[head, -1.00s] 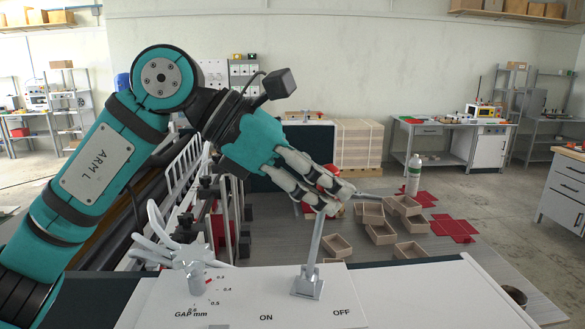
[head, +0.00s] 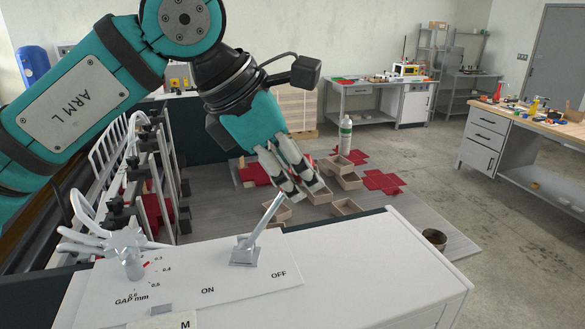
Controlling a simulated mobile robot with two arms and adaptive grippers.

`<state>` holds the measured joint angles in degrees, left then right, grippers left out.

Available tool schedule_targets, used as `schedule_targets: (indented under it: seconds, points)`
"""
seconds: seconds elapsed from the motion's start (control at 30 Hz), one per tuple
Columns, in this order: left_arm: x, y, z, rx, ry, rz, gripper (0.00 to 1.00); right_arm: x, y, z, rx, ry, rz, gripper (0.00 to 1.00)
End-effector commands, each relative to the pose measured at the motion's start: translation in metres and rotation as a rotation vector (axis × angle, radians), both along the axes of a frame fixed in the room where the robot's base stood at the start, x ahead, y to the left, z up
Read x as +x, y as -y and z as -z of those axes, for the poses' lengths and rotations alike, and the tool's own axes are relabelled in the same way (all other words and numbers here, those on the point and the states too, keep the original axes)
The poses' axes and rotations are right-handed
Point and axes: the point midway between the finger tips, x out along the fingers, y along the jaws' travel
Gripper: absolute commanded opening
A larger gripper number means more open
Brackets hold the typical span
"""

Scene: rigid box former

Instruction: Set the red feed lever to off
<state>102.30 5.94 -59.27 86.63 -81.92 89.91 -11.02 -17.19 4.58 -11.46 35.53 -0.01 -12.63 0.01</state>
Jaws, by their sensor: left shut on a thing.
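The feed lever (head: 262,221) is a grey metal bar rising from a bracket on the white panel (head: 330,262). It tilts to the right, toward the side of the OFF label (head: 279,274); the ON label (head: 208,291) is left of that. My left gripper (head: 297,192) reaches down from above and is shut around the lever's upper end. The fingers hide that end, and I cannot make out its red knob. My right gripper is not in view.
A GAP mm dial (head: 131,262) sits on the panel's left part, near white hoses (head: 95,235). Beyond the panel, several open boxes (head: 346,208) and red flat blanks (head: 382,181) lie on a grey surface. A dark cup (head: 435,239) stands at right.

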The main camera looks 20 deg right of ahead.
Motion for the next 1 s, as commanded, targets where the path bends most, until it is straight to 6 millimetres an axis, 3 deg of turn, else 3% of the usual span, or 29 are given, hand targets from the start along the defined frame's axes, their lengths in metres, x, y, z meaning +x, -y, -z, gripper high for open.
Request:
schedule_targets:
  seconds: [0.2, 0.23, 0.4, 0.77, 1.0]
  points:
    - [0.0, 0.001, 0.0, 0.0, 0.003, 0.003, 0.0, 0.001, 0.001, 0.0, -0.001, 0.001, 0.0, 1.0]
    - [0.0, 0.001, 0.0, 0.0, 0.003, 0.003, 0.23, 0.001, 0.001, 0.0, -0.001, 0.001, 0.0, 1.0]
    - [0.0, 0.001, 0.001, 0.0, 0.001, 0.003, 0.45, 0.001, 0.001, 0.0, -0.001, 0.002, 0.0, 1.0]
    - [-0.001, -0.002, -0.004, 0.001, 0.0, 0.001, 0.46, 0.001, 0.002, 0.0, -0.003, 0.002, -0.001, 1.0]
    - [-0.004, -0.024, -0.04, -0.001, 0.002, -0.002, 0.46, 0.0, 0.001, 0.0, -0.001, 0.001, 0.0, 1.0]
